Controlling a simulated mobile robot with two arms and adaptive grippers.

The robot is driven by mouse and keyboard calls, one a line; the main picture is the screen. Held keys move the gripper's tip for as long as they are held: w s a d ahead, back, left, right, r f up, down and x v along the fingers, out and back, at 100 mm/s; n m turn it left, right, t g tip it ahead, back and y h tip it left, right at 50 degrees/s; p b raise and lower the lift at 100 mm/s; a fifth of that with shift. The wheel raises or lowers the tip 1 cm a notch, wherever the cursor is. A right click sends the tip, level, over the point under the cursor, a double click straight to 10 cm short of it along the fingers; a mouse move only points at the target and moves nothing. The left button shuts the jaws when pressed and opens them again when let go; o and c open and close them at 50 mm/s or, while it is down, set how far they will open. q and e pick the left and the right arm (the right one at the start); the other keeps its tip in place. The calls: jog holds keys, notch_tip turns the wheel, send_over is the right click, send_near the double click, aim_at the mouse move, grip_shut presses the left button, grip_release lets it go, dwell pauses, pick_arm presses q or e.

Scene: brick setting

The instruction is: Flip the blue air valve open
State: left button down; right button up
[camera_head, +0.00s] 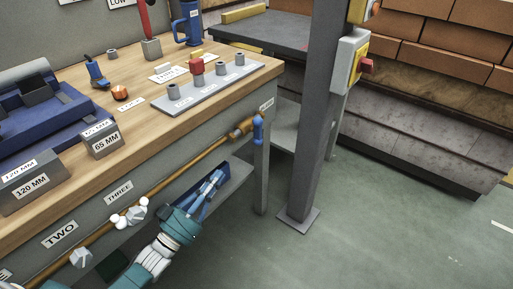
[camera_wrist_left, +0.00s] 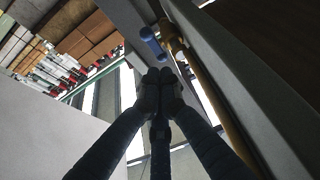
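The blue air valve (camera_head: 258,128) sits at the right end of a brass-coloured pipe along the bench's front, near the corner. Its blue handle hangs down beside the bench leg. In the left wrist view the valve's blue part (camera_wrist_left: 152,42) shows just beyond the fingertips, beside the pipe. My left gripper (camera_head: 218,177) is below and left of the valve, apart from it in the head view. In the left wrist view its fingertips (camera_wrist_left: 158,78) come together with nothing seen between them, so it looks shut. My right gripper is in neither view.
The pipe (camera_head: 185,177) runs along the bench front, with a white-knobbed fitting (camera_head: 130,215) near label THREE. A grey post (camera_head: 312,110) stands to the right. The floor (camera_head: 370,220) there is clear.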

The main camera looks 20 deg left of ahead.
pick_arm(q)
jog(key=shift+w+d+r+h, duration=0.1)
jog(key=shift+d+r+h, duration=0.05)
jog(key=shift+r+h, duration=0.45)
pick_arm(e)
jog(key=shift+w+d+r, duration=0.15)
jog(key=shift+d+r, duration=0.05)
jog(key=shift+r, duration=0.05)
pick_arm(q)
jog(key=b, duration=0.1)
send_near(255, 134)
notch_tip(255, 134, up, 4)
jog(key=w, duration=0.2)
jog(key=shift+w+d+f+b, duration=0.3)
jog(key=shift+w+d+f, duration=0.15)
jog(key=shift+w, duration=0.15)
jog(key=shift+w+d+f+b, duration=0.3)
jog(key=shift+w+d+f, duration=0.15)
jog(key=shift+w, duration=0.15)
jog(key=shift+w+f, duration=0.1)
jog(key=shift+w, duration=0.15)
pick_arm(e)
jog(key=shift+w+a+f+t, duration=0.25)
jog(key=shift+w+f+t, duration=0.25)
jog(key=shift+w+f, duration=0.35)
